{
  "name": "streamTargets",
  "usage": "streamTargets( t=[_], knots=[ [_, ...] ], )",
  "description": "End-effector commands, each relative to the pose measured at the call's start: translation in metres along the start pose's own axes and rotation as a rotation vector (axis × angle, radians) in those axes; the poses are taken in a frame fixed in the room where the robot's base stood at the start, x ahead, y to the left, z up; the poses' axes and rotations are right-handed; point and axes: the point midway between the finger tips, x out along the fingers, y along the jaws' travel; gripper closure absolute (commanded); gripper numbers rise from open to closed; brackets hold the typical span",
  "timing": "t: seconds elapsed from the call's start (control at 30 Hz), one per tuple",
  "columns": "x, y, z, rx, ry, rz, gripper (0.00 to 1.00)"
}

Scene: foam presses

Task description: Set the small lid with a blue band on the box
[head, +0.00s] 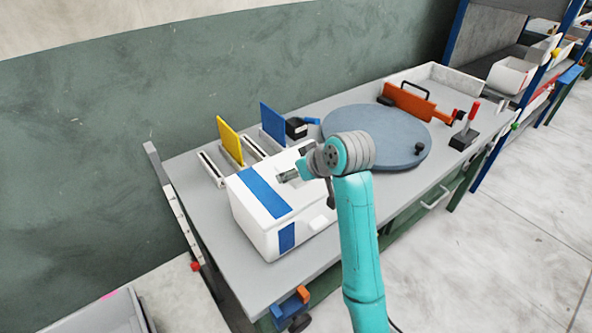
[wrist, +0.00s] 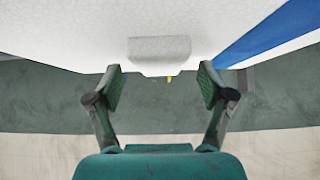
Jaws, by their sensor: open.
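A white box (head: 262,222) with a blue band (head: 264,192) across its top stands at the table's near left part. I cannot tell the small lid apart from the box top. My gripper (head: 287,176) is low over the top, right of the band. In the wrist view my gripper (wrist: 158,88) is open and empty, fingers apart. A pale raised block (wrist: 158,49) on the white surface (wrist: 70,30) lies beyond the fingertips, between them in the picture. The blue band (wrist: 265,35) is at right.
Yellow (head: 230,141) and blue (head: 272,124) panels stand upright behind the box.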

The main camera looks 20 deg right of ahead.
Motion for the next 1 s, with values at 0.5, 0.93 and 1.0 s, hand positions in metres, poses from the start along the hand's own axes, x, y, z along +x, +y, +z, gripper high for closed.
streamTargets(
  t=[0.5, 0.93, 1.0],
  knots=[
    [-0.058, 0.001, -0.001, -0.001, 0.002, 0.001, 0.2],
    [-0.075, 0.0, 0.0, 0.0, 0.0, 0.0, 0.2],
    [-0.075, 0.0, 0.0, 0.0, 0.0, 0.0, 0.2]
  ],
)
